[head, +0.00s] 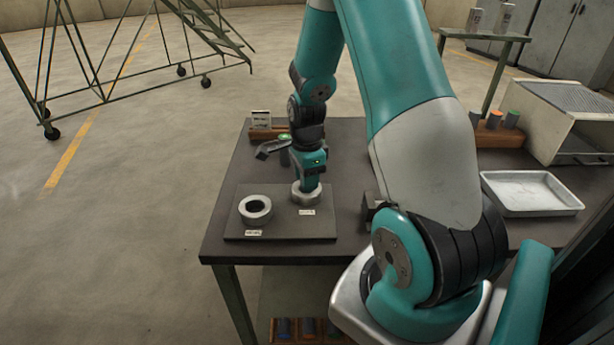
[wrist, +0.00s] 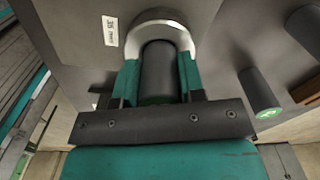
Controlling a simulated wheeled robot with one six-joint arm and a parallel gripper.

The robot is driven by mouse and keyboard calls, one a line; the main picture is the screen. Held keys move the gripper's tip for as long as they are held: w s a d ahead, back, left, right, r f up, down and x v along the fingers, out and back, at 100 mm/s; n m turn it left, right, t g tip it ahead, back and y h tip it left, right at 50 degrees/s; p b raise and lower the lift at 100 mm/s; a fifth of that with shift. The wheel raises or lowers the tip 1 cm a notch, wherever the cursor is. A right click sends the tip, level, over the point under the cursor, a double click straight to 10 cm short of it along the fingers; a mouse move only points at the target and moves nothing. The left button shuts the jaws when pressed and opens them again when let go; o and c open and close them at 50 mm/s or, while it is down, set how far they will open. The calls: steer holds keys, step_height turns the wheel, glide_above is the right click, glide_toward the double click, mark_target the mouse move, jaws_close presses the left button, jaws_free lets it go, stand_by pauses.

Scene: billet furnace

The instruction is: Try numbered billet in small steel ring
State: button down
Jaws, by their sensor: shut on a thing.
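My gripper (head: 306,186) is shut on a dark grey billet (wrist: 158,70), with green showing at its near end in the wrist view. The gripper points down over the right-hand steel ring (head: 302,197) on a dark plate (head: 285,229). In the wrist view the billet's far end lies within the outline of that ring (wrist: 180,32); I cannot tell how deep it sits. A printed label lies beside the ring. The other steel ring (head: 256,209) stands empty at the plate's left. The billet is mostly hidden by the gripper in the head view.
Another billet with a green end (wrist: 259,92) stands near the gripper. A small card (head: 261,119) stands at the table's back.

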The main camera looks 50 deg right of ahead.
steer(key=shift+f+b, duration=0.3)
steer(key=shift+f, duration=0.2)
stand_by(0.7)
steer(key=c, duration=0.6)
jaws_free()
steer(key=shift+c, duration=0.2)
step_height(320, 180, up, 18)
steer(key=shift+f, duration=0.25)
